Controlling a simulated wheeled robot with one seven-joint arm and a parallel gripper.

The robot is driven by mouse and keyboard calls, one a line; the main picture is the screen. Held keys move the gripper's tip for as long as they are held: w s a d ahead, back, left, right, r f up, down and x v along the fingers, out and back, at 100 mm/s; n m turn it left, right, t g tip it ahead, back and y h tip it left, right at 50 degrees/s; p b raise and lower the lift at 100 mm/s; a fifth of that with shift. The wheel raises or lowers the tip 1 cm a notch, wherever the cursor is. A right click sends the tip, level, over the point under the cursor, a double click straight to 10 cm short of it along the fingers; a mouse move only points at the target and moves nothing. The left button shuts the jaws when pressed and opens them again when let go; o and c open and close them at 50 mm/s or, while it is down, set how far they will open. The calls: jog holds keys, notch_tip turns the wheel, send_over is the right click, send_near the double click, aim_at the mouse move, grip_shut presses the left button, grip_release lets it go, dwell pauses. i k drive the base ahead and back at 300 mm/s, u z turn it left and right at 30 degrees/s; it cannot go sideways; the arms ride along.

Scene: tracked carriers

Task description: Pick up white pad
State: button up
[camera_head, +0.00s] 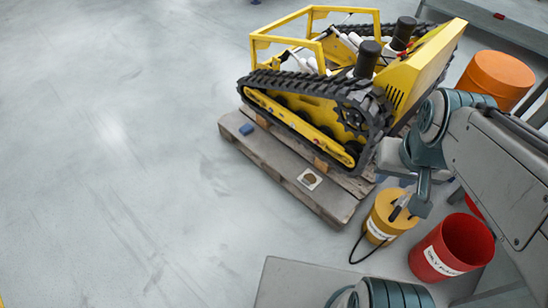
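A small white square (310,179) with a brown round patch in its middle lies on the wooden pallet (335,206), near its front edge. It is the only flat white pad-like thing that I see. Nothing covers it. My arm reaches in from the right, and its end with my gripper (402,207) is over the yellow can, to the right of the white square and apart from it. The fingers are small and dark against the can, so I cannot tell whether they are open or shut. I see nothing held.
A yellow tracked carrier (310,106) stands on the pallet behind the white square. A small blue block (246,129) lies at the pallet's left end. A yellow can (385,222) with a black hose, a red bin (455,245) and an orange drum (497,77) stand right. The left floor is clear.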

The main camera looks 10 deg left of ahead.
aim_at(310, 180)
jog(key=u, duration=0.1)
jog(key=k, duration=0.1)
jog(key=z, duration=0.1)
jog(key=i, duration=0.8)
jog(key=u, duration=1.55)
jog(key=k, duration=0.9)
jog(key=z, duration=0.75)
jog(key=i, duration=0.8)
